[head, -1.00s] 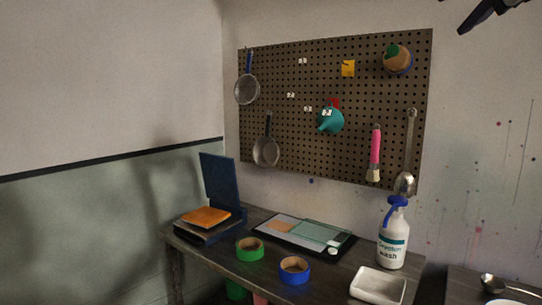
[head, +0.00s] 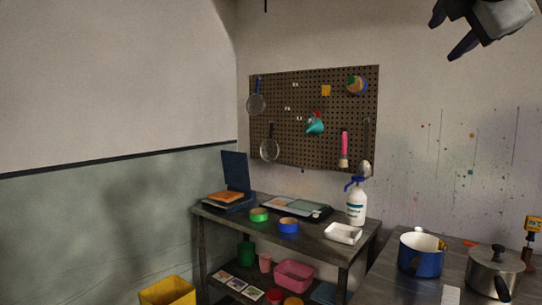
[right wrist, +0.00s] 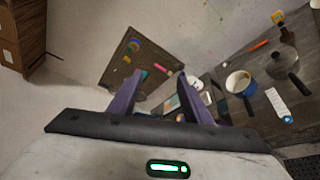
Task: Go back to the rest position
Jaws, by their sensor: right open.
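My right gripper (head: 449,30) is at the top right of the head view, high in front of the bare wall. Its two dark fingers are apart with nothing between them. In the right wrist view my right gripper (right wrist: 160,84) shows two purple fingers spread open and empty, with the scene far beyond them. My left gripper does not show clearly in any view.
A pegboard (head: 285,108) with hanging tools is on the wall. Below it a dark bench (head: 325,233) holds tape rolls, a white bottle (head: 356,208) and a tray (head: 342,234). Right, another table carries a blue pot (head: 421,259) and a steel pot (head: 491,277). A yellow bin (head: 167,291) stands left.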

